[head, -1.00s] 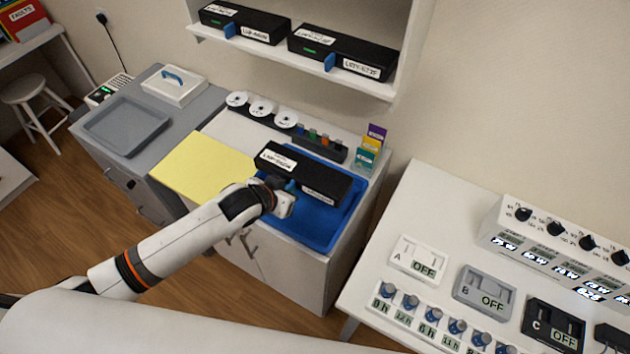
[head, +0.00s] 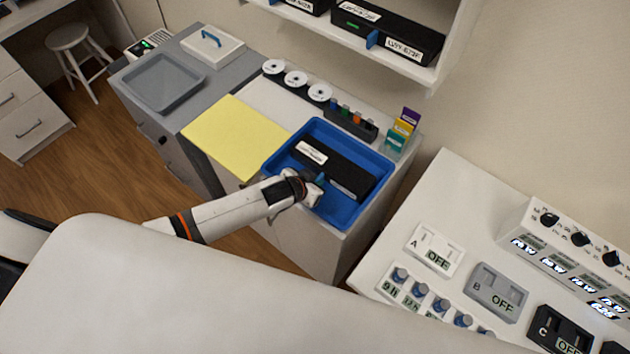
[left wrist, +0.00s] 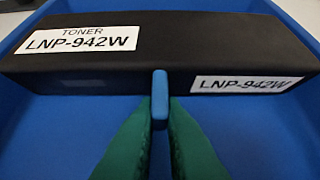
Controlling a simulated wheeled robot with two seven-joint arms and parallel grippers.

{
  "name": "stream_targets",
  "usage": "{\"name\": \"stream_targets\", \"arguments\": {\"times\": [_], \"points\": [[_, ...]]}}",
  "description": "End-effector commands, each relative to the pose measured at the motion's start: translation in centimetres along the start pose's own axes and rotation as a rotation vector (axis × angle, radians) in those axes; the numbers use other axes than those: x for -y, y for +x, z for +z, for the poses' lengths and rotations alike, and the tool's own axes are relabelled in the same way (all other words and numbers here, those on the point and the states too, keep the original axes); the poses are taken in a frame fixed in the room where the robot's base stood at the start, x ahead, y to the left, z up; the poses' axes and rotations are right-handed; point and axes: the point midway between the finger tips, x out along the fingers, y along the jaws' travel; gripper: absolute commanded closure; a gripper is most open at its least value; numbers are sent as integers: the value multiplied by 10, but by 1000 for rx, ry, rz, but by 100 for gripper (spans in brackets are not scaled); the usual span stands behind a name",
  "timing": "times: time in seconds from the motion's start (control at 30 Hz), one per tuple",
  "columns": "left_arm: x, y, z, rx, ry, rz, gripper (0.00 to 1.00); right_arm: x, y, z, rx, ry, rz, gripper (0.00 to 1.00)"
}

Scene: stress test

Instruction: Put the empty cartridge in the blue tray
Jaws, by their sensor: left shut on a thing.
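A black toner cartridge (head: 338,167) lies inside the blue tray (head: 338,213) on the white cabinet; I cannot tell whether it touches the tray floor. In the left wrist view the cartridge (left wrist: 150,60) has white labels reading "LNP-942W", and the tray (left wrist: 50,130) surrounds it. My left gripper (head: 319,182) is at the cartridge's near side. In the left wrist view its green fingers (left wrist: 160,115) are shut on the cartridge's blue tab (left wrist: 160,90). My right gripper is out of view.
Behind the tray are several white discs (head: 296,79), a black rack (head: 350,122) and coloured cards (head: 404,128). A yellow sheet (head: 236,138) lies left of it, with a grey tray (head: 162,83) beyond. More cartridges (head: 388,32) sit on the wall shelf. A white table (head: 450,190) with devices stands right.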

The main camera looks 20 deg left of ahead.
Motion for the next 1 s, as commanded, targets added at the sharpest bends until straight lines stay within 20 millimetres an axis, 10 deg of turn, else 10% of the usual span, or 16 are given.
{"name": "stream_targets", "arguments": {"times": [0.23,0.37,0.77,1.0], "points": [[0,3,-1,3,0,0,100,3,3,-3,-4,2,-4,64],[0,2,-2,-1,0,0,70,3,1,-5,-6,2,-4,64],[0,-5,0,-1,0,0,69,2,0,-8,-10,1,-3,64],[0,-45,-1,-1,1,0,69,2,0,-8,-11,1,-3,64]]}}
